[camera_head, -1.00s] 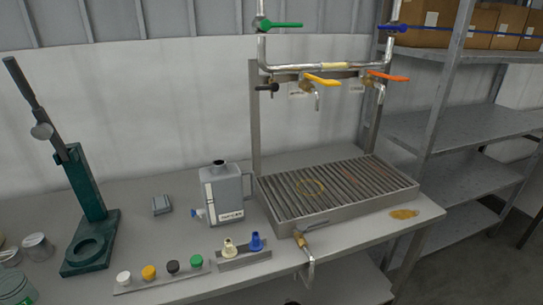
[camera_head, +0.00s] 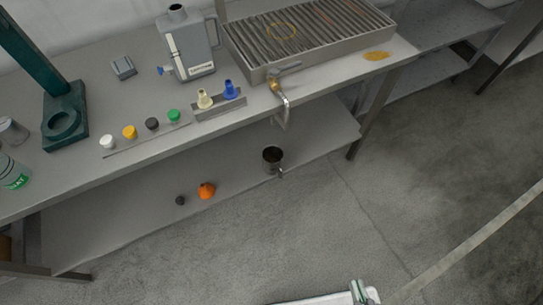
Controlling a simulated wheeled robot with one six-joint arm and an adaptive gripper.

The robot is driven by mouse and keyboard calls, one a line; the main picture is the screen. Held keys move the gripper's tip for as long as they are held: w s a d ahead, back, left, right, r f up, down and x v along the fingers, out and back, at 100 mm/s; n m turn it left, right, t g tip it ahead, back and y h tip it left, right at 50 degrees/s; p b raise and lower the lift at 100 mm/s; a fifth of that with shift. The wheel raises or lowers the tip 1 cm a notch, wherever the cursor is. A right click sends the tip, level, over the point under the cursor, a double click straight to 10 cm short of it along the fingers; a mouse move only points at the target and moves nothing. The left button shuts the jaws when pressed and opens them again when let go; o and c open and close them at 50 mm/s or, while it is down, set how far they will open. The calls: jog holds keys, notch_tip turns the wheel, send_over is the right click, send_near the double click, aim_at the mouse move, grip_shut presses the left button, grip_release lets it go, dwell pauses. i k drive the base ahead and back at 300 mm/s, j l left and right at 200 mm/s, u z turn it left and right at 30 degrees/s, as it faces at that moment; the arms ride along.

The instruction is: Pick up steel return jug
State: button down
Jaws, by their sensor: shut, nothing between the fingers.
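A small steel jug (camera_head: 272,159) with a dark open mouth stands upright on the lower shelf of the bench, near its front edge. A short handle or spout sticks out at its lower right. It sits below and slightly left of the drain tap (camera_head: 281,100) and looks apart from it. I cannot read any label on it. My gripper's fingers do not show; only parts of my own body show at the bottom edge, well away from the jug.
The lower shelf (camera_head: 150,212) also holds an orange round object (camera_head: 206,190) and a small dark one (camera_head: 180,200). A bench leg (camera_head: 367,125) stands right of the jug. On top are a grey canister (camera_head: 188,45), coloured caps and a grated tray (camera_head: 262,72). The floor in front is clear.

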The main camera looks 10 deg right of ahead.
aim_at(273, 155)
jog(key=i+j, duration=0.15)
jog(key=i, duration=0.3)
jog(key=i+j, duration=0.2)
jog(key=i, duration=0.3)
